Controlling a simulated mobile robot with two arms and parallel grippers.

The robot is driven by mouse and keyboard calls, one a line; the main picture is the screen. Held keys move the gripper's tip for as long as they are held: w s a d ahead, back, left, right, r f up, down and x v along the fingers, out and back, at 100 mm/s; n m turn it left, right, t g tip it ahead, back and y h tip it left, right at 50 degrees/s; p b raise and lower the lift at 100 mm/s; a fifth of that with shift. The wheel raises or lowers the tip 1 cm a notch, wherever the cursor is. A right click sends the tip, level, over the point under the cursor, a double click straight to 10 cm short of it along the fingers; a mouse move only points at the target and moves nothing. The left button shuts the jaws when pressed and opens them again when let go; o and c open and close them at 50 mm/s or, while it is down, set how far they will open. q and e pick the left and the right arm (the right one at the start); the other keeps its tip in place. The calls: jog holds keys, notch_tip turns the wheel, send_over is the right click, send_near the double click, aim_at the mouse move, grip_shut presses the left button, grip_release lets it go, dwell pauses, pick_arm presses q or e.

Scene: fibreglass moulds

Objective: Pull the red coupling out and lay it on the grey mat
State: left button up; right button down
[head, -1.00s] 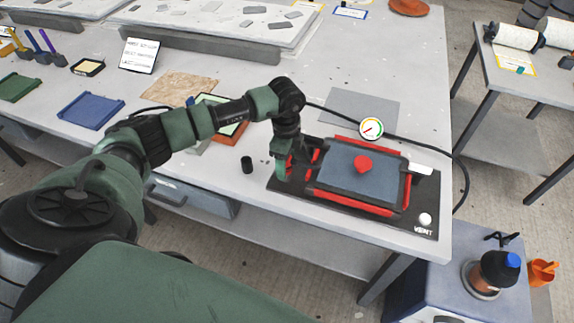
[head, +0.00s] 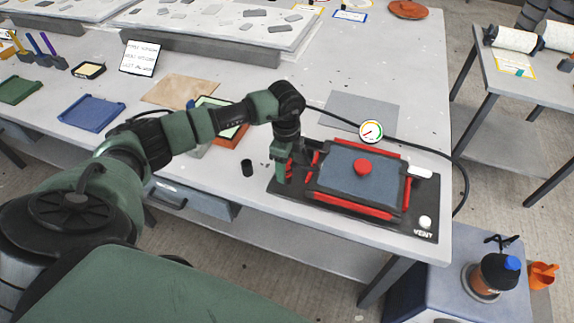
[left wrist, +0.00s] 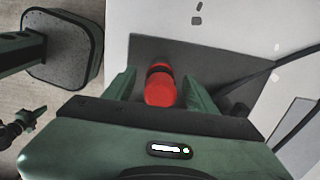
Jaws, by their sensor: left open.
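The red coupling (left wrist: 160,86) is a red cylinder with a black band. In the left wrist view it lies between the two green fingers of my left gripper (left wrist: 158,92), which are apart with a gap on each side. In the head view my left gripper (head: 284,168) is low at the left end of the black base plate and hides most of the coupling. The flat grey mat (head: 358,108) lies empty on the table behind the plate. My right gripper is not in view.
A small black cylinder (head: 247,168) stands left of the plate.

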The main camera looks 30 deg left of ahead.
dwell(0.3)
pick_arm(q)
grip_shut()
jog(key=shift+r, duration=0.1)
jog(key=shift+w+r+p, duration=0.1)
jog(key=shift+r+p, duration=0.25)
jog(key=shift+p, duration=0.1)
jog(key=shift+r+p, duration=0.45)
jog(key=shift+r, duration=0.15)
jog(key=shift+r+p, duration=1.6)
jog(key=shift+r, duration=0.4)
